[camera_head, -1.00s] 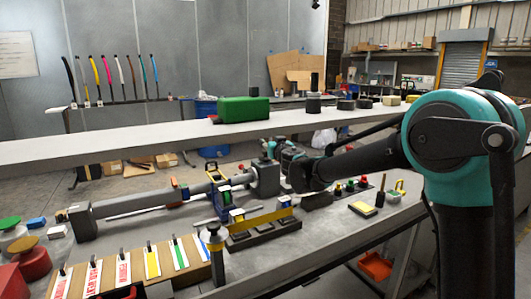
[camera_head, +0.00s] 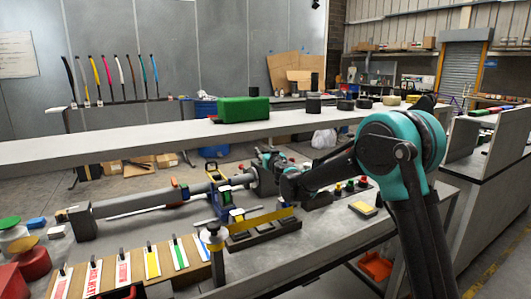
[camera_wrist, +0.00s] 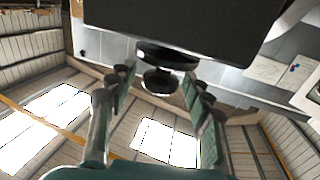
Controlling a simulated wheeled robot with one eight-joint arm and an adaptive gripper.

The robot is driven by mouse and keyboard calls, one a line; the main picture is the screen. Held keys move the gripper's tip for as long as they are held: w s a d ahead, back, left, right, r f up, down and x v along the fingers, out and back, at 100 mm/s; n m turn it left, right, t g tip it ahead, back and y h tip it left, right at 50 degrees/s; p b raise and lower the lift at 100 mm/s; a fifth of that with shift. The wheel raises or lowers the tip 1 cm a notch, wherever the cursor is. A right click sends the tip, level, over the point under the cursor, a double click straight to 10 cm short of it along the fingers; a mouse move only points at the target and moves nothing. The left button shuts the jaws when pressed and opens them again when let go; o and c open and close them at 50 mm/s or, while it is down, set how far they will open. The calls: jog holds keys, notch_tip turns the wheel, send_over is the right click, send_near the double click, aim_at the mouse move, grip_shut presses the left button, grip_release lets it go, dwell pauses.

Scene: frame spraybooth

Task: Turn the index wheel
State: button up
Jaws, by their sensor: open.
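A long grey tube fixture (camera_head: 155,200) lies along the bench in the head view, with a dark block at its left end and a dark round end piece (camera_head: 263,180) at its right. My gripper (camera_head: 272,160) is at that right end, partly hidden by my arm. In the wrist view my gripper (camera_wrist: 158,88) is open, with a finger on each side of a dark round stepped knob (camera_wrist: 166,54), which seems to be the index wheel. The knob projects below a large dark block (camera_wrist: 185,20). Contact between fingers and knob cannot be told.
A grey shelf (camera_head: 120,148) runs across behind the fixture, with a green box (camera_head: 243,108) on it. A board of coloured tags (camera_head: 135,266), a yellow-edged block (camera_head: 262,230) and a post (camera_head: 214,245) stand in front. Small coloured knobs (camera_head: 350,186) are to the right.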

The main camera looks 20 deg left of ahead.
jog(key=shift+c, duration=0.3)
jog(key=c, duration=1.1)
jog(key=shift+w, duration=0.1)
jog(key=n+g+y, duration=0.4)
jog(key=g, duration=0.1)
jog(key=shift+w+d+y, duration=0.1)
jog(key=shift+d+y, duration=0.05)
jog(key=shift+y, duration=0.15)
jog(key=n+g+y, duration=0.1)
jog(key=n+g, duration=0.1)
jog(key=g, duration=0.1)
jog(key=n+g+y, duration=0.1)
jog(key=n+g, duration=0.2)
jog(key=shift+g, duration=0.4)
jog(key=n+g, duration=0.2)
jog(key=g, duration=0.1)
jog(key=n+g, duration=0.2)
jog(key=g, duration=0.2)
jog(key=shift+n, duration=0.3)
jog(key=shift+n+g+h, duration=0.7)
jog(key=shift+n+g, duration=0.5)
jog(key=shift+g, duration=0.7)
jog(key=shift+s+n+g+h, duration=0.2)
jog(key=shift+n+g+h, duration=0.9)
jog(key=shift+g, duration=0.5)
